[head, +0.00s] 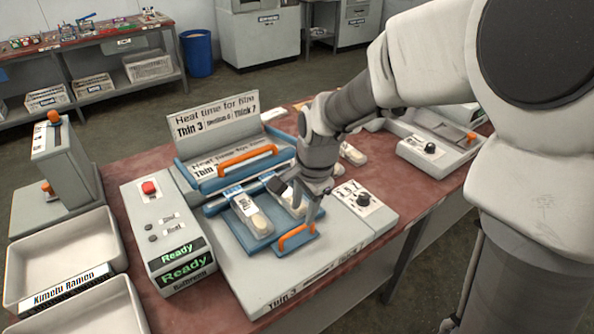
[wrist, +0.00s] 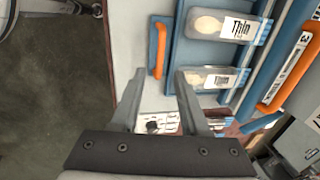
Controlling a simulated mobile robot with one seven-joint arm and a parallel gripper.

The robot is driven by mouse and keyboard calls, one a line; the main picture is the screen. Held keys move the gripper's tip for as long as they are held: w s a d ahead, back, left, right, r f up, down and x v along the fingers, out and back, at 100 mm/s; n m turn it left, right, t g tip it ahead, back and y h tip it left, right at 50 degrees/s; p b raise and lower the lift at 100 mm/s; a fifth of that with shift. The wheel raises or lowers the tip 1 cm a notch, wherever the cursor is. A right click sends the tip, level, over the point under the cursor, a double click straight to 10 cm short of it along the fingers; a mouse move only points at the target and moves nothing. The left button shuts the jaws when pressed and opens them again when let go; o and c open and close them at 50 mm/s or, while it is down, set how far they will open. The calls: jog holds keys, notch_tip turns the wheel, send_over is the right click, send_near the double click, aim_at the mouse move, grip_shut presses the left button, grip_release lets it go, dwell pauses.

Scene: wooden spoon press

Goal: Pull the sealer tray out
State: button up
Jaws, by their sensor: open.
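The blue sealer tray (head: 237,241) lies in the grey press (head: 262,288), with a small orange handle (head: 297,236) at its front right. The tray handle also shows in the wrist view (wrist: 159,50). Two clear packs labelled Thin lie on the tray, one pack (head: 250,214) on the left and one partly hidden behind my gripper. My gripper (head: 312,208) is open and empty above the tray's right side. In the wrist view the fingertips (wrist: 158,76) sit just below the orange handle, apart from it as far as I can tell.
The raised blue press lid with an orange bar (head: 247,155) stands behind the tray. A knob panel (head: 362,197) is at the right. A control box (head: 168,235) reading Ready stands at the left, beside grey bins (head: 60,262). The floor beyond the table's front edge is clear.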

aim_at(299, 228)
jog(key=f, duration=0.4)
jog(key=w+f+b, duration=0.1)
jog(key=f, duration=0.1)
jog(key=shift+a+f, duration=0.15)
jog(key=shift+a, duration=0.2)
jog(key=shift+c, duration=0.2)
grip_shut()
dwell(0.9)
